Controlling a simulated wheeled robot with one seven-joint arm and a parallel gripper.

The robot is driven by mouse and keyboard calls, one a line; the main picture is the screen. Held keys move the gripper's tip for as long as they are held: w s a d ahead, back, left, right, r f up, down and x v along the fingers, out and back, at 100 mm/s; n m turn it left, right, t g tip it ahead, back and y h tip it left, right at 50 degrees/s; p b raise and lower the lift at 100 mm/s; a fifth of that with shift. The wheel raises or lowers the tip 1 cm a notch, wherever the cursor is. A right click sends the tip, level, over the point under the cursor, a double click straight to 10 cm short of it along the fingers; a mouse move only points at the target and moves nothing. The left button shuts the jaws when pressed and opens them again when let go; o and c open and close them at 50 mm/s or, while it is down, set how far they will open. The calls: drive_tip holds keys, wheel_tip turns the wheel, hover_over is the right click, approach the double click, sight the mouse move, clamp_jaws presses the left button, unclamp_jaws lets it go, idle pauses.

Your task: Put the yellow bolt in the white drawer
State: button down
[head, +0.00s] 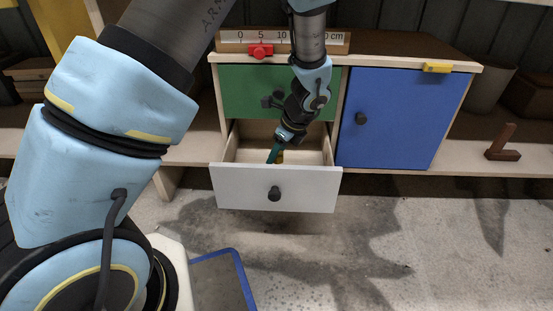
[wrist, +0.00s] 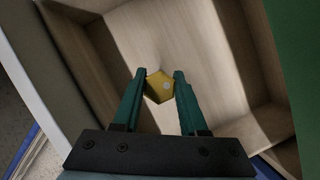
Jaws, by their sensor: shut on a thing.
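The white drawer (head: 240,188) is pulled open below a green drawer front in the head view. Its pale wooden inside (wrist: 110,60) fills most of the wrist view. My gripper (head: 274,157) reaches down into the open drawer. In the wrist view the teal fingers of my gripper (wrist: 160,82) are closed on the yellow bolt (wrist: 158,87), which sits between their tips over the drawer floor. In the head view only a small yellow bit of the bolt (head: 281,157) shows beside the fingers. I cannot tell whether the bolt touches the drawer floor.
A green drawer front (head: 238,92) is above, and a blue door (head: 398,118) with a dark knob is to the right. A ruler with a red slider (head: 261,51) and a yellow block (head: 437,68) are on top. A brown L-shaped piece (head: 503,144) stands at right.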

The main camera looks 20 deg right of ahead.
drive_tip(key=shift+f, duration=0.1)
drive_tip(key=shift+c, duration=2.2)
unclamp_jaws()
drive_tip(key=p+v, duration=0.5)
drive_tip(key=v, duration=0.7)
drive_tip(key=shift+w, duration=0.1)
